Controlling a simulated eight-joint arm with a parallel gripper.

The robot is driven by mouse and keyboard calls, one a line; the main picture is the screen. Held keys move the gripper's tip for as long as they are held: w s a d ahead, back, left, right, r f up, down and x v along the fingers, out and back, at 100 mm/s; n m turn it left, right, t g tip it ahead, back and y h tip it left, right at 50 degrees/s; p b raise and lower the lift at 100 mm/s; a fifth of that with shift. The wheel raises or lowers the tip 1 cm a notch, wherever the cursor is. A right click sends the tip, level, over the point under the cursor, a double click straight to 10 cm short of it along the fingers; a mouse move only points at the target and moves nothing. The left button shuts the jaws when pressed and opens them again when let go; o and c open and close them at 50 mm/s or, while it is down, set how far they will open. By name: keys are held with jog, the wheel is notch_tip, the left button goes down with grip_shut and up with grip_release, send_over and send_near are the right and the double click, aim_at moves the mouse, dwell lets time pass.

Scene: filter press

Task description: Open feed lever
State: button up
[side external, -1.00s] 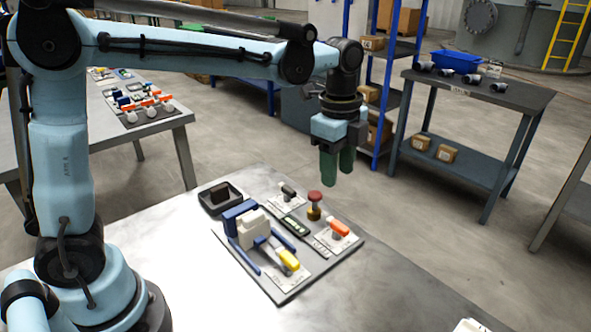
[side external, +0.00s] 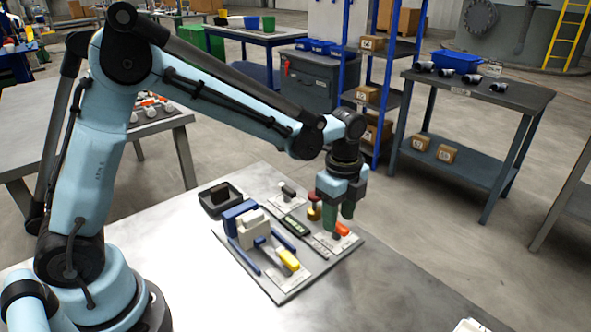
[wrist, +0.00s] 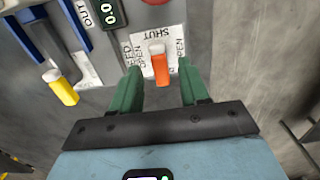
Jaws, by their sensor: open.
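An orange-handled lever (side external: 342,229) stands on a white label plate (side external: 325,236) at the right of the grey panel. In the wrist view the orange lever (wrist: 160,68) points toward my gripper, and its plate (wrist: 172,38) reads SHUT and OPEN. I take it for the feed lever; the other lettering is hard to read. My gripper (side external: 337,214) points down just above it. In the wrist view the green fingers (wrist: 160,88) are open, one on each side of the orange handle, with gaps showing. I cannot tell whether the fingertips are down to handle height.
A yellow lever (side external: 288,259) stands at the panel's front, by a blue and white press (side external: 250,230). A red knob (side external: 313,199) is close behind my fingers. A digital display (side external: 295,226) and a dark tray (side external: 220,205) are further left.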

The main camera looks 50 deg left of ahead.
jog(key=shift+f, duration=0.65)
jog(key=shift+c, duration=0.4)
grip_shut()
